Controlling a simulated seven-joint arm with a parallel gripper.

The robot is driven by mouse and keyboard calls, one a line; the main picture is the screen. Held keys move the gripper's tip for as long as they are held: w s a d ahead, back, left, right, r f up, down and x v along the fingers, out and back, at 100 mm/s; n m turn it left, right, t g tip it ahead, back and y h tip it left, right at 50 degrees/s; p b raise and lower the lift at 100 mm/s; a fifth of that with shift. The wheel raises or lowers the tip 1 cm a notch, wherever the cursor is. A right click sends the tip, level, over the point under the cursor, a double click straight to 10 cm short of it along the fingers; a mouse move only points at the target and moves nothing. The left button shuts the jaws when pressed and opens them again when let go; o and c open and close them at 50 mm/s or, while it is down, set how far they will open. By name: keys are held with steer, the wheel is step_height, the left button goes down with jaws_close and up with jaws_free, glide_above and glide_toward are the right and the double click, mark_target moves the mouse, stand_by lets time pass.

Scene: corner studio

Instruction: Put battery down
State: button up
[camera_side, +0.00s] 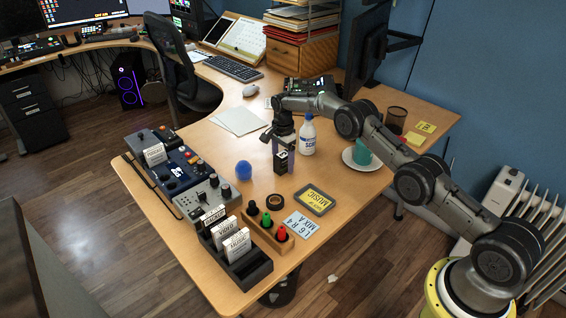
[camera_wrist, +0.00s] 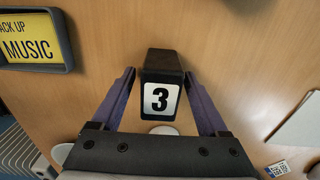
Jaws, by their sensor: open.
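In the wrist view the battery (camera_wrist: 160,98) stands between the two purple fingers of my gripper (camera_wrist: 159,73), with a visible gap on each side. In the side view my gripper (camera_side: 283,157) points straight down over the desk, its fingers on either side of the battery. The battery looks upright on the wooden desk (camera_side: 210,150). Its underside is hidden in both views. My gripper is open.
A white bottle (camera_side: 308,136) stands close to the right of my gripper. A teal cup (camera_side: 362,153) sits on a saucer further right.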

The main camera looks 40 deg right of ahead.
mark_target(283, 154)
step_height(283, 154, up, 12)
stand_by(0.4)
steer(key=s+a+r+n+t, duration=0.1)
steer(key=s+a+r+n, duration=0.15)
steer(key=r, duration=0.55)
steer(key=s+a+r+n, duration=0.1)
steer(key=s+r+n, duration=0.1)
steer(key=s+r, duration=0.35)
steer(key=s+a+r+n+t, duration=0.2)
steer(key=s+a+r+n, duration=0.15)
steer(key=s+r, duration=0.7)
steer(key=s+a+r+n+t, duration=0.1)
steer(key=s+n, duration=0.1)
steer(key=s, duration=0.5)
steer(key=s+r+n, duration=0.2)
steer(key=s+n, duration=0.1)
steer(key=s, duration=0.3)
steer(key=s+f+n, duration=0.2)
steer(key=s+f, duration=0.2)
steer(key=s, duration=0.4)
steer(key=s+a+f+n+t, duration=0.1)
steer(key=s+f+n, duration=0.2)
steer(key=s, duration=0.5)
steer(key=shift+a+f+t, duration=0.25)
steer(key=shift+f+t, duration=0.05)
steer(key=shift+f, duration=0.05)
